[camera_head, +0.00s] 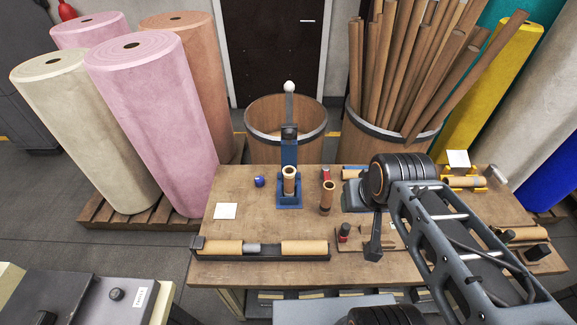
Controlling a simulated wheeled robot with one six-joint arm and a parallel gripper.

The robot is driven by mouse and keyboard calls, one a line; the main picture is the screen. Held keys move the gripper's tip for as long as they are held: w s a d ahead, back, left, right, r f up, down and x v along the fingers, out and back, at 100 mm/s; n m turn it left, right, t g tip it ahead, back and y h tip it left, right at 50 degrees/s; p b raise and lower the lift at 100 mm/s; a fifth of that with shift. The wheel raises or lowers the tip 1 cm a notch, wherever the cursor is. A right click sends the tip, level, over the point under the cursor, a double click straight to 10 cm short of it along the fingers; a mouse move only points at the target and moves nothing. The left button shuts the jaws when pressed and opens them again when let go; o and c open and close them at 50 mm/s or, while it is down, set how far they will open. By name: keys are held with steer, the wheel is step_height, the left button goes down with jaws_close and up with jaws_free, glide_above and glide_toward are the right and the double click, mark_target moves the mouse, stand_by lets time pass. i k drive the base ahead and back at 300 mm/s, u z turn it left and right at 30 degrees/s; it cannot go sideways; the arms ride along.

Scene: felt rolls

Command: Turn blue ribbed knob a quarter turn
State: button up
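A small blue knob-like piece (259,181) sits on the wooden table, left of a blue lever press (289,152). It is too small here for me to make out ribs or which way it is turned. My gripper (374,252) points down over the middle right of the table, to the right of the blue piece and well apart from it. The gripper is seen nearly edge-on, so the gap between its fingers is hidden. I see nothing held in it.
The press holds an upright cardboard tube (289,178); another tube (327,198) stands beside it. A black rack (262,256) with tan rolls lies along the front edge of the table (245,229). A white card (225,211) lies left. Barrels and felt rolls stand behind.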

mark_target(258, 182)
steer(key=k, duration=1.25)
steer(key=u, duration=0.75)
steer(key=i, duration=1.3)
steer(key=z, duration=0.45)
